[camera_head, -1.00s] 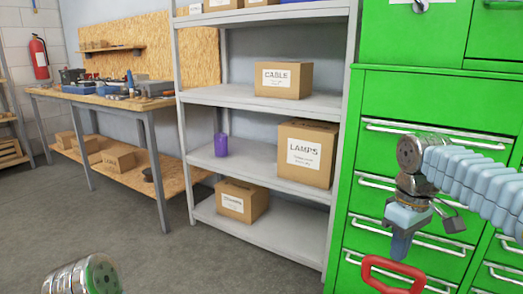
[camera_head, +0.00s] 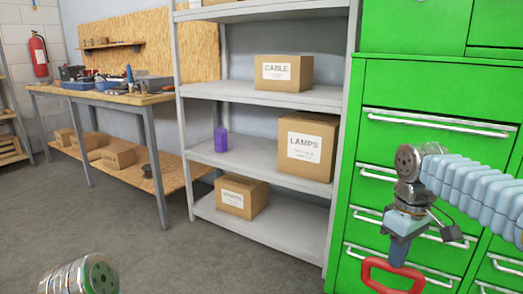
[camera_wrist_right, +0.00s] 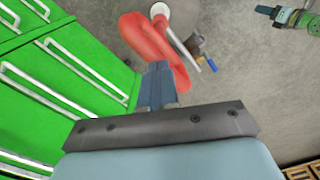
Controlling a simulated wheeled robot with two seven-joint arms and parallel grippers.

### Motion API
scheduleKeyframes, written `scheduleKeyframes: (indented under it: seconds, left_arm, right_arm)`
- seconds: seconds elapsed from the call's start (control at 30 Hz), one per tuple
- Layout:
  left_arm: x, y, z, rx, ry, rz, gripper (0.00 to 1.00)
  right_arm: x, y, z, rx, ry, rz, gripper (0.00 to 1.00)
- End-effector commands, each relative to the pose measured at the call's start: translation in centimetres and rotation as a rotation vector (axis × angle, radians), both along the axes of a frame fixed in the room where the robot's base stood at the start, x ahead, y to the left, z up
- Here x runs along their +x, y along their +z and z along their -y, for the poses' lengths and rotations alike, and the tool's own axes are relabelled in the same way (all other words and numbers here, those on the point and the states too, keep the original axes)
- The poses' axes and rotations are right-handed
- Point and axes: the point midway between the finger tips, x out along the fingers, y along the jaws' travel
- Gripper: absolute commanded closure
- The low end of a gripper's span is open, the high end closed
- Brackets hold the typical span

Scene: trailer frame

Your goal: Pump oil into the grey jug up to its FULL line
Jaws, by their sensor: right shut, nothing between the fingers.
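A red looped handle (camera_head: 392,275) shows at the bottom of the head view, cut off by the frame edge. It also shows in the right wrist view (camera_wrist_right: 150,38), beyond the fingertips. My right gripper (camera_head: 400,250) points down at the handle's top edge, its blue-grey fingers (camera_wrist_right: 160,85) shut with nothing between them. Whether they touch the handle is unclear. My left arm's wrist shows at the lower left of the head view. My left gripper (camera_wrist_right: 264,10) is small at the top right of the wrist view. I cannot make out the grey jug or its FULL line.
A green drawer cabinet (camera_head: 440,90) with metal handles stands close behind my right arm. A grey shelf (camera_head: 270,93) holds boxes and a purple container (camera_head: 221,140). A workbench (camera_head: 110,97) stands at the left. Small items (camera_wrist_right: 198,46) lie beyond the handle. Floor (camera_head: 190,255) is clear.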

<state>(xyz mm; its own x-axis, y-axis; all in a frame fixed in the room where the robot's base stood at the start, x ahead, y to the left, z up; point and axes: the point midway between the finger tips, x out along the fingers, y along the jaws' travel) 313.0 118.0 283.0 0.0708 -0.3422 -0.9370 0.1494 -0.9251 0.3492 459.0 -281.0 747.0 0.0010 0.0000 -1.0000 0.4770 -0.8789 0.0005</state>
Motion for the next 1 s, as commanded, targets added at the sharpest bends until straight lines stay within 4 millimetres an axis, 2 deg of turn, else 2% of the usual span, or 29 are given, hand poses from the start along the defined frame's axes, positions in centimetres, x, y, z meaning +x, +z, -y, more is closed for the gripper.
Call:
scheduleKeyframes:
  seconds: [1.0]
  left_arm:
    - [0.4, -3.4, -1.0, 0.014, 0.018, 0.007, 0.54]
  right_arm:
    - [-0.1, -5.5, 0.0, -0.001, 0.000, -0.005, 1.00]
